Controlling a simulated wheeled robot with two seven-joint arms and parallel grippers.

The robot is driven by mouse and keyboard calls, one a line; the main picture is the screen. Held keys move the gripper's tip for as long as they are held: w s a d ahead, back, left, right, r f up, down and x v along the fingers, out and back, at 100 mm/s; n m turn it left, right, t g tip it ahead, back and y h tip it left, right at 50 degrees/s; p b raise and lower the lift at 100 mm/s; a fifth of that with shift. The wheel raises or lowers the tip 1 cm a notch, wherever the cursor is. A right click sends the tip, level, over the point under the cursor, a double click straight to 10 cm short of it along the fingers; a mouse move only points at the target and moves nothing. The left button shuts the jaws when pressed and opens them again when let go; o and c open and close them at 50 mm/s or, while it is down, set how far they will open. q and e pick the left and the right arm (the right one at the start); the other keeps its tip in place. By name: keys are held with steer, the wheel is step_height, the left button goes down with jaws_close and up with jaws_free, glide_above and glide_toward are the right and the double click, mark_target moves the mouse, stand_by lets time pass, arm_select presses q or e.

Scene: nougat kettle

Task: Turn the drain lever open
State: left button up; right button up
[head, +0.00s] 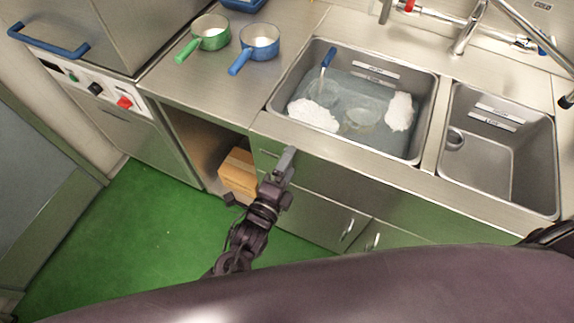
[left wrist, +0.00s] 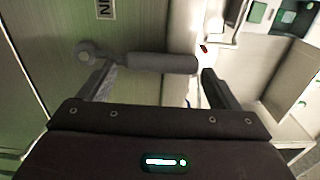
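In the left wrist view a grey lever bar (left wrist: 150,62) runs across the gap between my left gripper's fingers. It has a round end (left wrist: 88,52) at the left and meets a pale upright pipe or post (left wrist: 183,70) at the right. My left gripper (left wrist: 157,84) is open, with one finger near each end of the bar; I cannot tell whether either touches. In the head view my left gripper (head: 287,162) is at the front of the counter, below the left sink, and the lever cannot be made out. My right gripper is not in view.
The left sink (head: 430,110) holds water, white lumps and a blue-handled tool (head: 328,58). The right sink (head: 510,165) looks empty. A green pan (head: 211,32) and a blue pan (head: 259,42) stand on the counter. A cardboard box (head: 238,172) is under it. The green floor is clear.

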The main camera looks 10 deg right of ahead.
arm_select(q)
steer(key=b+v, duration=0.1)
steer(key=v, duration=0.6)
steer(key=shift+s+a, duration=0.25)
steer(key=shift+s, duration=0.05)
stand_by(0.3)
